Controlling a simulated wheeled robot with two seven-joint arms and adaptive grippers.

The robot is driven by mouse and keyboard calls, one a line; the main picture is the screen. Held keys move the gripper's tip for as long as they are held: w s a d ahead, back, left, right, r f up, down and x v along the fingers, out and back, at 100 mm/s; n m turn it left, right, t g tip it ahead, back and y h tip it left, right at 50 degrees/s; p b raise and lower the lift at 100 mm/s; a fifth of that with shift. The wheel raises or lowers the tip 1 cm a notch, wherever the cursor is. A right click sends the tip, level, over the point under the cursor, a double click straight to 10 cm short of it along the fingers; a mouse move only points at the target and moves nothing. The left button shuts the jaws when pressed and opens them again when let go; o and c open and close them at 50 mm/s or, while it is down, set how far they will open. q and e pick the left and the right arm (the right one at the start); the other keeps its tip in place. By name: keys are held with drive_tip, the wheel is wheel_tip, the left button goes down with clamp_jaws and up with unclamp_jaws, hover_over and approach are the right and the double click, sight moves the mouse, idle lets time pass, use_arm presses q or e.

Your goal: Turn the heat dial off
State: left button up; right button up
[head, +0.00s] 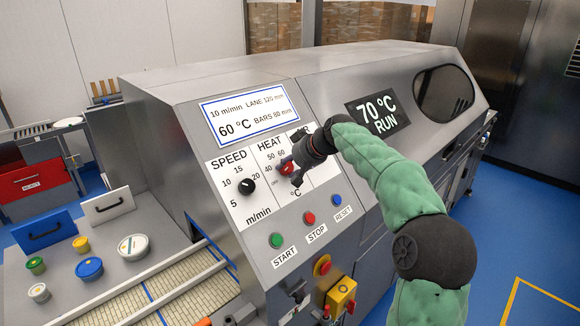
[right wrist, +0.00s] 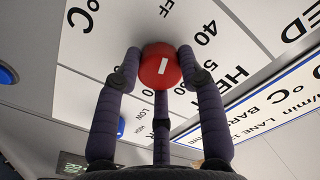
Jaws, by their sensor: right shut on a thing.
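The red heat dial (head: 286,168) sits on the white control panel under the word HEAT, beside a scale with 40, 50 and 60. My right gripper (head: 294,161) is shut on it, and its dark fingers hide part of the dial and scale. In the right wrist view, the fingertips (right wrist: 158,64) close around the sides of the round red dial (right wrist: 161,70). A short white mark shows on its face. I cannot tell which scale label that mark points to. The screen (head: 378,112) reads 70 °C RUN. My left gripper is not in view.
The black speed dial (head: 247,187) is left of the heat dial. Green start (head: 276,240), red stop (head: 309,217) and blue reset (head: 337,200) buttons sit below. Several lidded tubs stand at left by the conveyor (head: 150,297).

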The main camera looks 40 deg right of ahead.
drive_tip(key=o, duration=1.1)
drive_tip(key=shift+w+d+r, duration=0.15)
drive_tip(key=shift+r, duration=0.15)
drive_tip(key=shift+c, duration=0.2)
drive_tip(key=shift+o, duration=0.4)
drive_tip(key=shift+w+f, duration=0.1)
drive_tip(key=shift+f, duration=0.05)
drive_tip(key=a+v, duration=0.1)
drive_tip(key=v, duration=1.1)
drive_tip(key=shift+d, duration=0.45)
drive_tip(key=shift+f, duration=0.1)
